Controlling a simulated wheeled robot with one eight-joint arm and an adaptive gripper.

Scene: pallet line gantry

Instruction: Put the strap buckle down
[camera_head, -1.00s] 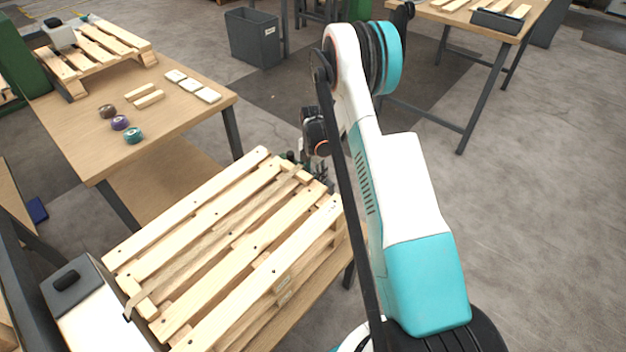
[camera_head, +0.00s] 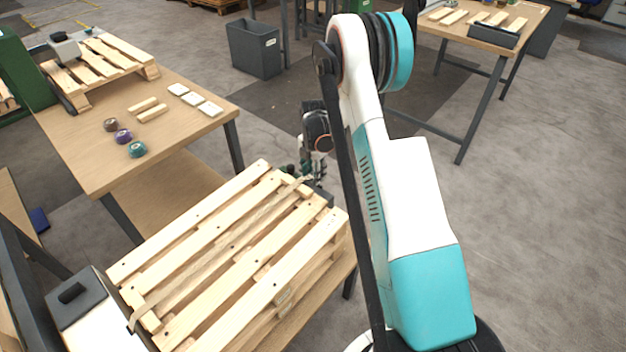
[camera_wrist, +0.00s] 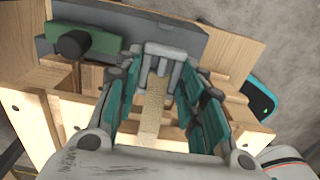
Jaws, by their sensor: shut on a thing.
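The strap buckle (camera_wrist: 163,55) is a grey, pronged piece at the end of a tan woven strap (camera_wrist: 151,112). My gripper (camera_wrist: 158,74) has its teal-padded fingers on either side of the buckle and is shut on it. In the head view, my gripper (camera_head: 310,182) is at the far end of the wooden pallet (camera_head: 230,232), partly hidden by my arm. The strap (camera_head: 215,245) runs along the pallet's top to that end. The buckle is too small to make out there.
In the wrist view, a dark grey block (camera_wrist: 205,42) and a green part with a black knob (camera_wrist: 85,42) lie just beyond the fingers. A table (camera_head: 85,150) at the left holds tape rolls (camera_head: 123,136) and small blocks. A grey bin (camera_head: 254,50) stands behind.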

